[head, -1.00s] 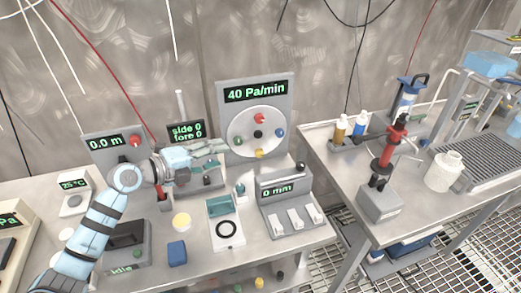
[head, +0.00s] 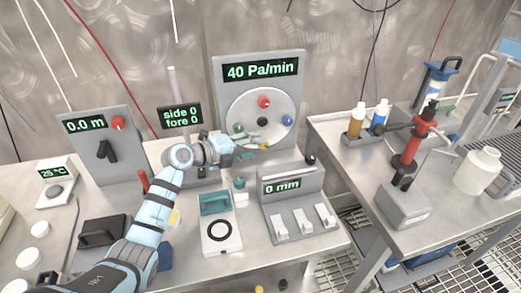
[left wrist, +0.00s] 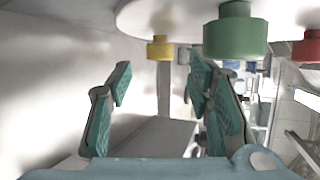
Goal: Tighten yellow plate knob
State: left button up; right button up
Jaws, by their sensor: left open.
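The round pale plate (head: 246,108) stands on a grey panel reading "40 Pa/min". It carries a red knob (head: 264,102) at the top, blue (head: 287,120) right, green (head: 239,128) left and black (head: 262,121) in the middle. The yellow knob is mostly hidden behind my left gripper (head: 255,144) at the plate's lower edge. In the left wrist view the yellow knob (left wrist: 160,47) shows ahead, between the lines of my open, empty fingers (left wrist: 160,82). The green knob (left wrist: 235,35) looms close above the right finger, and a red knob (left wrist: 311,46) is at the right edge. My right gripper is out of view.
A "side 0 fore 0" display (head: 180,116) is close behind my wrist.

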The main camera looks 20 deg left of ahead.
aim_at(263, 146)
pick_arm(q)
jog(key=b+x, duration=0.1)
jog(key=x, duration=0.3)
jog(key=shift+c, duration=0.3)
grip_shut()
jog(key=r+p, duration=0.1)
jog(key=p, duration=0.3)
jog(key=shift+g+y, duration=0.3)
jog(key=shift+f+p, duration=0.15)
jog(key=shift+p, duration=0.35)
jog(key=shift+f, duration=0.3)
